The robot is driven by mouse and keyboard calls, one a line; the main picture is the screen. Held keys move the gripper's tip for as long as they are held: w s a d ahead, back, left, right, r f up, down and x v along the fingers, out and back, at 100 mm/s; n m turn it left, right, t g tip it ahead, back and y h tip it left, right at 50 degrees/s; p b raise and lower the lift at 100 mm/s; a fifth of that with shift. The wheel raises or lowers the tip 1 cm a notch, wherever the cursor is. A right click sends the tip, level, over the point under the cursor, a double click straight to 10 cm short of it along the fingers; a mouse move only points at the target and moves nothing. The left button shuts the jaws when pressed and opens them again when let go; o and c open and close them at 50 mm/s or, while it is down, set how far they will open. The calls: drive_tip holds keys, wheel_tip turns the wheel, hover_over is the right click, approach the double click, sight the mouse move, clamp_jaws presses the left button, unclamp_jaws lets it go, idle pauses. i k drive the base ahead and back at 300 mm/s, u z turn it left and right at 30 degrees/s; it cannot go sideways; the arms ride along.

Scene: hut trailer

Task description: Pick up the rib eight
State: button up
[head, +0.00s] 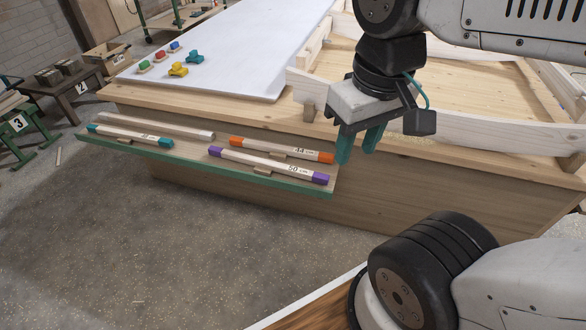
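Several pale wooden bars lie on a green-edged shelf (205,170) on the bench front. One has orange ends (280,150) and a label that looks like 44. One in front has purple ends (268,165) and a label that looks like 50. One at left has teal ends (130,135) and a label too small to read. A plain bar (155,124) lies behind it. I cannot read an eight on any bar. My gripper (357,155) has two teal fingers, apart and empty, pointing down just right of the orange-ended bar's right end.
The bench carries a white board (225,45) with small coloured clamps (178,69) and a pale wooden frame (480,132) at right. The grey floor (190,260) before the shelf is clear.

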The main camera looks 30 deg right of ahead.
sight(453, 127)
drive_tip(key=z, duration=2.65)
drive_tip(key=i, duration=1.3)
drive_tip(key=u, duration=2.8)
